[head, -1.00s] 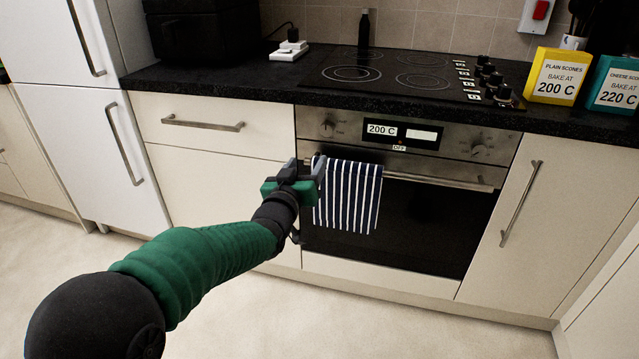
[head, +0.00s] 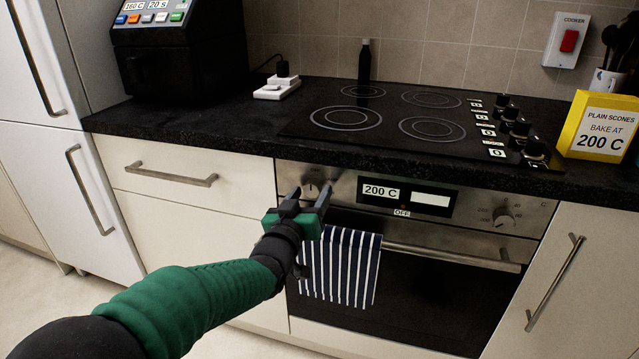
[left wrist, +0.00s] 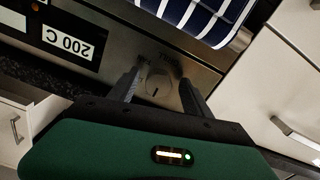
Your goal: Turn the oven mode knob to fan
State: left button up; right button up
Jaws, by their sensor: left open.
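The oven's left knob (head: 311,190) is a round metal dial on the steel panel, left of the display. The display (head: 408,196) reads 200 C, with an OFF label (head: 402,213) below it. My left gripper (head: 308,199) is open in front of the left knob. In the left wrist view, the knob (left wrist: 158,86) lies between the two spread fingers of the gripper (left wrist: 159,88), with a dark mark on its face. I cannot tell whether the fingers touch it. A second knob (head: 503,217) is at the right of the panel. My right gripper is not in view.
A striped towel (head: 341,265) hangs on the oven handle (head: 455,257) just below the gripper. The dark worktop (head: 200,118) overhangs the panel. Hob knobs (head: 520,128) and a yellow box (head: 598,127) are at the right. A black appliance (head: 183,50) stands at the back left.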

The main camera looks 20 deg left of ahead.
pick_arm(q)
jog(key=shift+w+r, duration=0.1)
jog(key=shift+c, duration=0.5)
grip_shut()
